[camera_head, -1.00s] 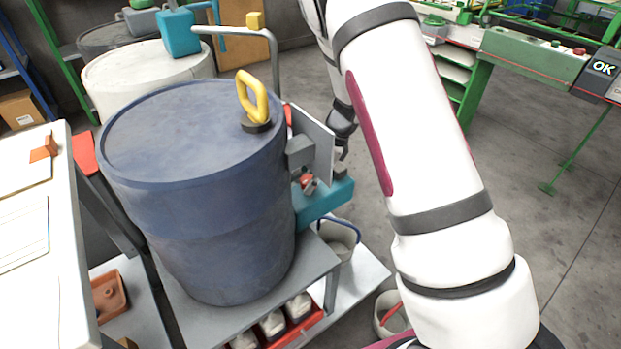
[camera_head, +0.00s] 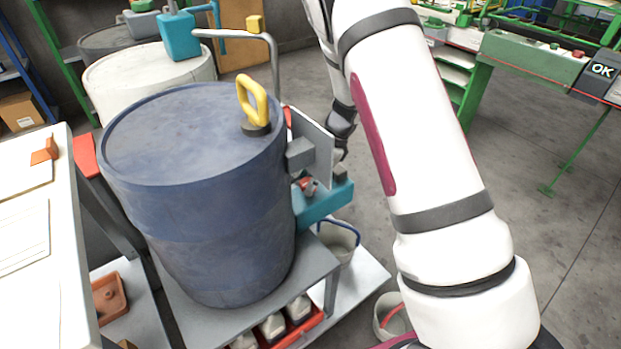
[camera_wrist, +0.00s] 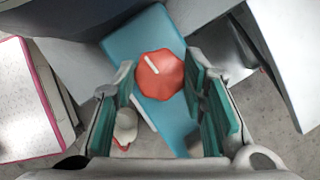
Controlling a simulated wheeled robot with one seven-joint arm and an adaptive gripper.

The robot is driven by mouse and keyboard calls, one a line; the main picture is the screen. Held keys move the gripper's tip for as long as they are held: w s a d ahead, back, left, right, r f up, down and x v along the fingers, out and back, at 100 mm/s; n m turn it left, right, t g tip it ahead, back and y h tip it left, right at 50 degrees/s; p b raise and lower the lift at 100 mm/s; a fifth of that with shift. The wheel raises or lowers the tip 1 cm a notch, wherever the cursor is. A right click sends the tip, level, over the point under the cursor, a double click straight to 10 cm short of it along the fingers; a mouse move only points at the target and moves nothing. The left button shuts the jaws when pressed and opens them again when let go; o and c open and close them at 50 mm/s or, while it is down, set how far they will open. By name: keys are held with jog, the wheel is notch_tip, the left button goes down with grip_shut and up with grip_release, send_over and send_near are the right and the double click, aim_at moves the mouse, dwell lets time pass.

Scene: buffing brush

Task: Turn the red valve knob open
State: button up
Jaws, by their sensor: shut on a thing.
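The red valve knob (camera_wrist: 159,74) is a faceted disc with a short white line near its upper left edge. It sits over a teal block (camera_wrist: 125,42) in the wrist view. My gripper (camera_wrist: 162,80) has its two teal-padded fingers on either side of the knob, shut on it. In the head view the teal block (camera_head: 318,207) juts out beside the blue drum, and a small red part (camera_head: 308,185) shows above it; I cannot tell if that is the knob. My gripper's fingertips are mostly hidden there behind a grey panel (camera_head: 312,148).
The large blue drum (camera_head: 195,200) with a yellow handle (camera_head: 252,100) stands on a grey cart (camera_head: 215,325), left of my arm. A bucket (camera_head: 340,240) stands close below the block. A white table (camera_head: 40,270) is at left.

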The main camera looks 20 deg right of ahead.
jog(key=n, duration=0.2)
jog(key=n+g+p, duration=0.1)
jog(key=n, duration=0.1)
jog(key=shift+w+g, duration=0.1)
jog(key=shift+g, duration=0.2)
jog(key=n+g, duration=0.1)
jog(key=n, duration=0.3)
jog(key=shift+w+n+g+h, duration=0.15)
jog(key=shift+n+g+h, duration=0.15)
jog(key=shift+n+g, duration=0.1)
jog(key=n+g, duration=0.1)
jog(key=n, duration=0.2)
jog(key=shift+n+h, duration=0.3)
jog(key=shift+h, duration=0.1)
jog(key=n+h, duration=0.1)
jog(key=n, duration=0.3)
jog(key=shift+w+a+g, duration=0.1)
jog(key=shift+g, duration=0.3)
jog(key=shift+n+h, duration=0.3)
jog(key=o, duration=1.2)
jog(key=shift+f, duration=0.1)
jog(key=shift+c, duration=0.2)
